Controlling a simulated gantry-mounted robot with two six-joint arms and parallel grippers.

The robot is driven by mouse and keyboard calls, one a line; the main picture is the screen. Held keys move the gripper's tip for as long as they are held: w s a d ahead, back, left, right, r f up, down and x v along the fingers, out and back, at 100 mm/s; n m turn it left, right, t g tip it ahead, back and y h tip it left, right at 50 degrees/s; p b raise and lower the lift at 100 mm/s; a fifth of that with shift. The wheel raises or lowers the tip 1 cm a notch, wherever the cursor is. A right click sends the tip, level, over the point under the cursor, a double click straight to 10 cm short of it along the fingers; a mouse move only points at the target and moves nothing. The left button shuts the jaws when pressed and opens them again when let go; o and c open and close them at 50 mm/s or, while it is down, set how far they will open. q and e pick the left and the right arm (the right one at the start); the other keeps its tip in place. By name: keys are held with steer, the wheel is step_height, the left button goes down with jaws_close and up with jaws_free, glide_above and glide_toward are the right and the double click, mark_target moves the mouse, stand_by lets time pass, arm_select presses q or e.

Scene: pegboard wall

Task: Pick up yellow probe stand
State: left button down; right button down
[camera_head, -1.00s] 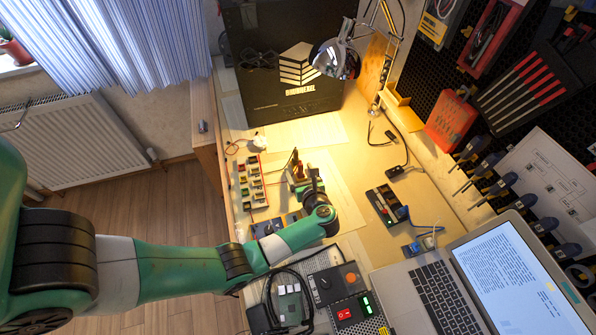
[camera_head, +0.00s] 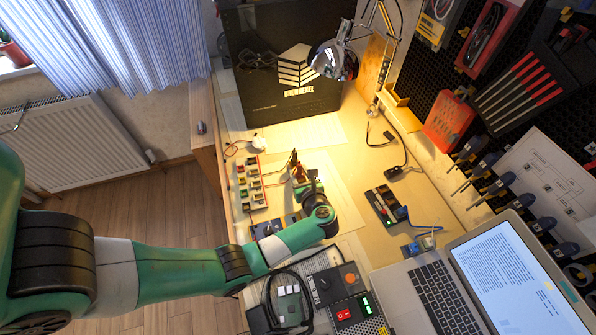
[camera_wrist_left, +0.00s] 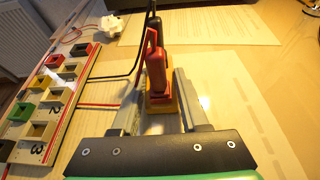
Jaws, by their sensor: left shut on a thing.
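The yellow probe stand (camera_wrist_left: 160,103) sits between the fingers of my left gripper (camera_wrist_left: 160,90) in the left wrist view. Red and black probes (camera_wrist_left: 155,62) stand upright in it, with a black cable running off to the left. My left gripper is shut on the stand, a finger on each side. In the head view my left gripper (camera_head: 302,185) is over the paper sheets, and the arm partly hides the stand. I cannot tell whether the stand is touching the table. My right gripper is not in view.
A white rack with coloured, numbered sockets (camera_head: 250,184) lies just left of the gripper. A power box (camera_head: 340,290) and a laptop (camera_head: 430,295) are in front. A desk lamp (camera_head: 336,60) stands behind.

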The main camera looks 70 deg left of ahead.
mark_target(300, 170)
arm_select(q)
steer(key=shift+r+p, duration=0.35)
steer(key=shift+r, duration=0.35)
steer(key=shift+r+p, duration=0.6)
steer(key=shift+r, duration=0.35)
steer(key=s+a+r+p, duration=0.1)
steer(key=s+r+p, duration=0.6)
steer(key=s, duration=0.7)
steer(key=shift+a+r+p, duration=0.15)
steer(key=shift+r+p, duration=0.25)
steer(key=shift+r, duration=0.95)
steer(key=shift+s, duration=0.1)
